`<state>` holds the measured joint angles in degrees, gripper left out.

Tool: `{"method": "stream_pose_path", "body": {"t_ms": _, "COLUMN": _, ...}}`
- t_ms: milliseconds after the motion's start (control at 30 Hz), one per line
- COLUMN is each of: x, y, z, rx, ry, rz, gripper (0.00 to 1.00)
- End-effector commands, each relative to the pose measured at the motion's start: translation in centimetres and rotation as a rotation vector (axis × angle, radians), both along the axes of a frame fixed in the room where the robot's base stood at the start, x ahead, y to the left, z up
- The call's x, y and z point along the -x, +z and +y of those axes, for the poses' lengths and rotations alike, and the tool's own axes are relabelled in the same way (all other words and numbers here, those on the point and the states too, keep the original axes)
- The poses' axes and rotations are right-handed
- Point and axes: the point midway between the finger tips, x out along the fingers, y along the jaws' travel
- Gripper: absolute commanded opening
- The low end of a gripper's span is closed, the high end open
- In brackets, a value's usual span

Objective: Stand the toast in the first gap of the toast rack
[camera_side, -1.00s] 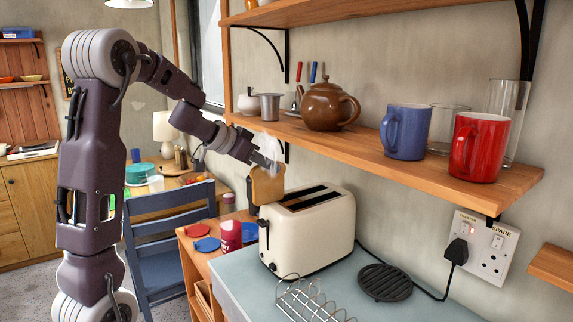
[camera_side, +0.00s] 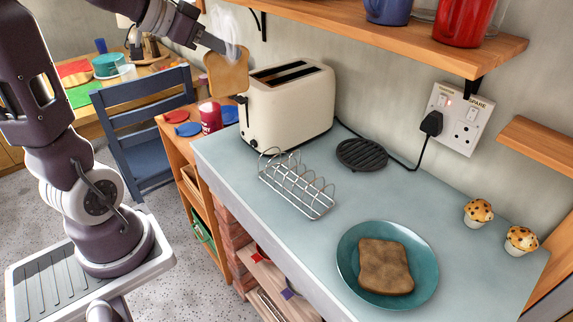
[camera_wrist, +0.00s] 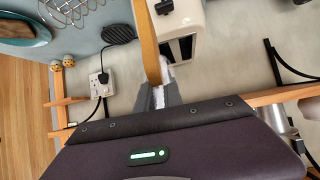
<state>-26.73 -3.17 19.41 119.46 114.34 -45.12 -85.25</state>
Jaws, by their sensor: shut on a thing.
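My gripper (camera_side: 218,46) is shut on a slice of toast (camera_side: 227,74) and holds it upright in the air, just left of the cream toaster (camera_side: 289,108). In the wrist view the toast (camera_wrist: 148,42) shows edge-on between the fingertips (camera_wrist: 158,92). The wire toast rack (camera_side: 297,186) stands on the pale blue counter, in front of the toaster. Its gaps look empty. In the wrist view part of the rack (camera_wrist: 72,10) shows at the top left, apart from the toast.
A teal plate (camera_side: 349,262) with another brown slice (camera_side: 386,267) lies on the counter (camera_side: 470,262). A black trivet (camera_side: 362,154), a cable, a wall socket (camera_side: 460,117) and two muffins (camera_side: 478,211) are at the right. A wooden shelf (camera_side: 400,45) with mugs overhangs the back.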

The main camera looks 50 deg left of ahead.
Motion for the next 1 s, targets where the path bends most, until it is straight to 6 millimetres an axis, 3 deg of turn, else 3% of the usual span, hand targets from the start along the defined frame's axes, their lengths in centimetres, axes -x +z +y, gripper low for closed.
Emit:
{"method": "stream_pose_path", "body": {"t_ms": 67, "x": -2.1, "y": -0.6, "z": -3.2, "rx": 0.003, "ry": -0.055, "rz": 0.003, "gripper": 0.0}}
{"method": "stream_pose_path", "body": {"t_ms": 200, "x": -5.5, "y": -4.4, "z": -8.7, "rx": 0.008, "ry": -0.113, "rz": 0.014, "gripper": 0.0}}
{"method": "stream_pose_path", "body": {"t_ms": 333, "x": -6.6, "y": -7.6, "z": -12.4, "rx": 0.005, "ry": -0.151, "rz": 0.014, "gripper": 0.0}}
{"method": "stream_pose_path", "body": {"t_ms": 500, "x": -6.7, "y": -9.7, "z": -14.9, "rx": 0.003, "ry": -0.181, "rz": 0.009, "gripper": 0.0}}
{"method": "stream_pose_path", "body": {"t_ms": 633, "x": -6.8, "y": -9.4, "z": -15.5, "rx": 0.002, "ry": -0.191, "rz": 0.001, "gripper": 0.0}}
{"method": "stream_pose_path", "body": {"t_ms": 1000, "x": -6.8, "y": -4.1, "z": -15.4, "rx": -0.001, "ry": -0.189, "rz": -0.004, "gripper": 0.0}}
